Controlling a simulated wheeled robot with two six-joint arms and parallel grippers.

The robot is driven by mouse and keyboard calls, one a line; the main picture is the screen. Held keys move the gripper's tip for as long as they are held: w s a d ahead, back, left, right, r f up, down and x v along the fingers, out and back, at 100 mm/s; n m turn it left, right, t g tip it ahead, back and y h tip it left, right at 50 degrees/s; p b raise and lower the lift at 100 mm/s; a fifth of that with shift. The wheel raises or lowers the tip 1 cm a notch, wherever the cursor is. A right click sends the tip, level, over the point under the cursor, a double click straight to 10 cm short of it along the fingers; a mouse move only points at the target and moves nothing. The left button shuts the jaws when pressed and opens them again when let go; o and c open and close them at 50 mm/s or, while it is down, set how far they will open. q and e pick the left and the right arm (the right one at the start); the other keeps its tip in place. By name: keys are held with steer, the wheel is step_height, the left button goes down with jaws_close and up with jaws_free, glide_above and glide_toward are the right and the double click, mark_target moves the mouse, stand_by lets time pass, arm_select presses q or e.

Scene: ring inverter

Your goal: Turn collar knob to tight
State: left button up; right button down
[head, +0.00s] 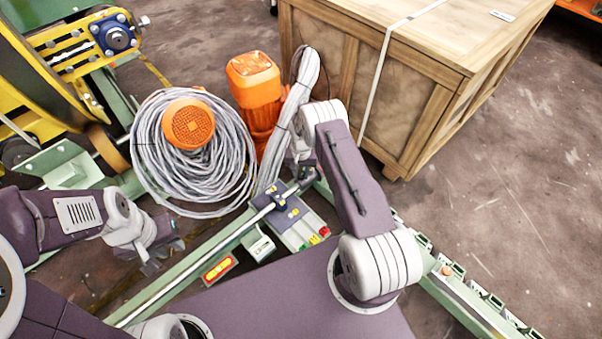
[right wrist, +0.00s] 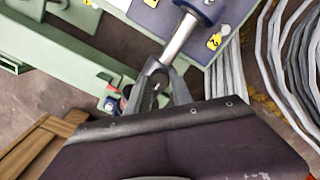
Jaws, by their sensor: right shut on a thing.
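The dark blue collar (head: 279,202) sits on a long silver rod (head: 225,243) in the middle of the head view. A short silver shaft (right wrist: 180,38) runs from the blue collar (right wrist: 203,8) down to my right gripper (right wrist: 165,88) in the right wrist view. The right gripper's dark fingers are shut around the shaft's lower end, and the gripped knob end is mostly hidden. In the head view the right gripper (head: 303,178) is just above and right of the collar. My left gripper (head: 153,262) hangs at the left, away from the collar; its finger opening is unclear.
Grey cable coils (head: 160,185) and an orange motor (head: 258,95) stand behind the collar. A wooden crate (head: 420,90) is at the back right. A green panel with coloured buttons (head: 305,232) lies just in front.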

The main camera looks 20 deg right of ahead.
mark_target(301, 175)
steer(key=c, duration=1.1)
jaws_free()
step_height(301, 175, up, 9)
steer(key=p, duration=0.4)
steer(key=shift+p, duration=0.35)
